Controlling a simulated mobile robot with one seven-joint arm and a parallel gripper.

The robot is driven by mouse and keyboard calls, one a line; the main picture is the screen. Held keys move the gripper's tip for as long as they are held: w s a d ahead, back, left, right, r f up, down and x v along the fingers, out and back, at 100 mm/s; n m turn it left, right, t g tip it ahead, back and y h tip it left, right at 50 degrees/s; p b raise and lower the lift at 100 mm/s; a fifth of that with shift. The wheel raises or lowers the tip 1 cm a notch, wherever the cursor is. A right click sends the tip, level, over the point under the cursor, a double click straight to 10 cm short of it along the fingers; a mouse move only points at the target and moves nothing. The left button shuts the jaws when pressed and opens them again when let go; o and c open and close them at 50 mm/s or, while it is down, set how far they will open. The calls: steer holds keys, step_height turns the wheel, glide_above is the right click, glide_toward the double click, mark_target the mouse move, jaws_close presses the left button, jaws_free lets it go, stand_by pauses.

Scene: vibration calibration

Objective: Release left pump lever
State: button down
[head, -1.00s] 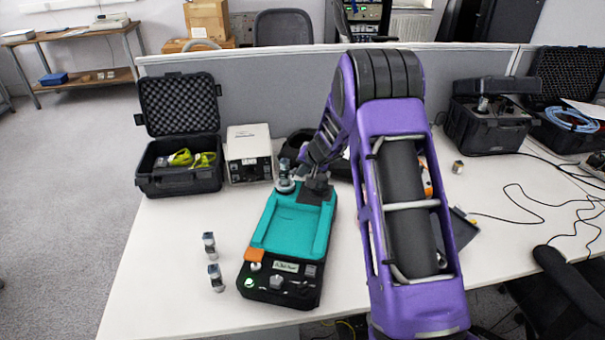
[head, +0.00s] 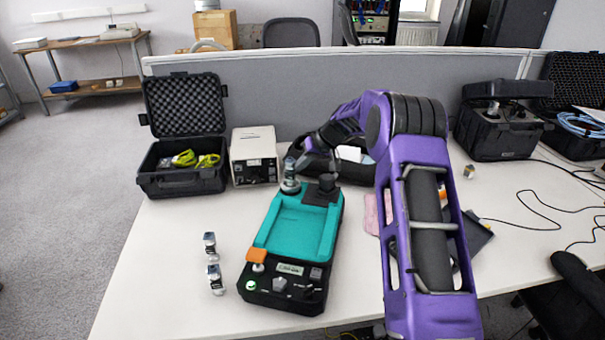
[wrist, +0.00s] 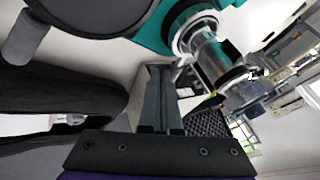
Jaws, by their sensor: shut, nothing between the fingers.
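A teal and black calibration unit (head: 297,228) lies on the white table. The silver sensor also shows close up in the wrist view (wrist: 208,55). I cannot clearly pick out a left pump lever in either view. My gripper (wrist: 158,72) is shut and empty, its fingertips just beside the silver sensor's base. In the head view my gripper (head: 303,162) is small and partly hidden behind the unit's back parts.
An open black case (head: 180,182) and a white box (head: 253,157) stand at the back left. A grey partition (head: 290,95) closes the back. Cables (head: 535,222) lie on the right.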

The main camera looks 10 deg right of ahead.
steer(key=a, duration=0.1)
steer(key=a+n+g, duration=0.1)
steer(key=n, duration=0.1)
steer(key=shift+w+a+y, duration=0.3)
steer(key=shift+a+y, duration=0.1)
steer(key=shift+a+n+g, duration=0.45)
steer(key=shift+n+g, duration=0.25)
steer(key=shift+n, duration=0.3)
steer(key=shift+s+a, duration=0.1)
steer(key=shift+a, duration=0.2)
steer(key=shift+r+p, duration=0.1)
steer(key=shift+p, duration=0.2)
steer(key=p+v, duration=0.2)
steer(key=v, duration=1.5)
steer(key=shift+d, duration=0.25)
